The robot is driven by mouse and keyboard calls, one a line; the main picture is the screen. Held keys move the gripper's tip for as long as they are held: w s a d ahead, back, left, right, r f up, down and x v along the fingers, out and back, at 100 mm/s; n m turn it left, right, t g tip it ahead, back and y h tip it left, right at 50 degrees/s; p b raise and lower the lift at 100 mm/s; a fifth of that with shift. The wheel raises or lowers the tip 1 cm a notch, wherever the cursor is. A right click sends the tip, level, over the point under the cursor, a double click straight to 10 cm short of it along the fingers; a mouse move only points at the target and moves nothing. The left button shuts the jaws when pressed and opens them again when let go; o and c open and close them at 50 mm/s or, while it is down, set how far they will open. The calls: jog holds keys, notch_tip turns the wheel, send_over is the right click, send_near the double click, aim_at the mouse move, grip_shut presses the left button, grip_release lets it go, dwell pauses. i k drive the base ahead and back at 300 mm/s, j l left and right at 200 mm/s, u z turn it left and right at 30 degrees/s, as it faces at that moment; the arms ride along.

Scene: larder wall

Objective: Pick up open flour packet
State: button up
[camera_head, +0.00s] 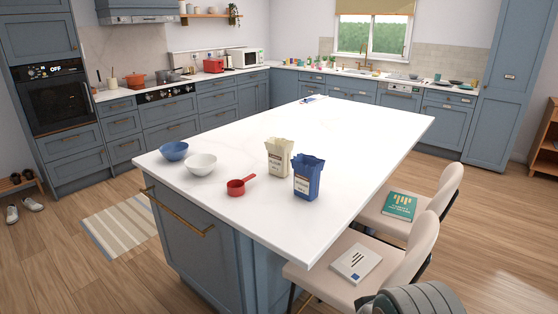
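Two packets stand upright side by side on the white island top. One is a cream packet (279,159). The other is a blue packet (307,180) with a pale label, a little nearer and to the right. Both have uneven, spread tops that look open. The print on their labels is too small to read surely, so I cannot tell for certain which holds flour. My gripper is not in view; only a rounded grey part, probably of my arm, shows at the bottom right, well below the packets.
A red measuring cup (240,185), a white bowl (201,164) and a blue bowl (174,151) stand left of the packets on the island (350,122). Its far half is mostly clear. Chairs with a green book (399,205) and a white book (355,263) stand along the right side.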

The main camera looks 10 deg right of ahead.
aim_at(279, 149)
jog(key=i+j+z, duration=0.1)
jog(key=i+j, duration=0.75)
jog(key=j, duration=0.15)
jog(key=i+l+z, duration=0.1)
jog(key=i, duration=0.3)
jog(key=i+l+z, duration=0.1)
jog(key=i, duration=0.35)
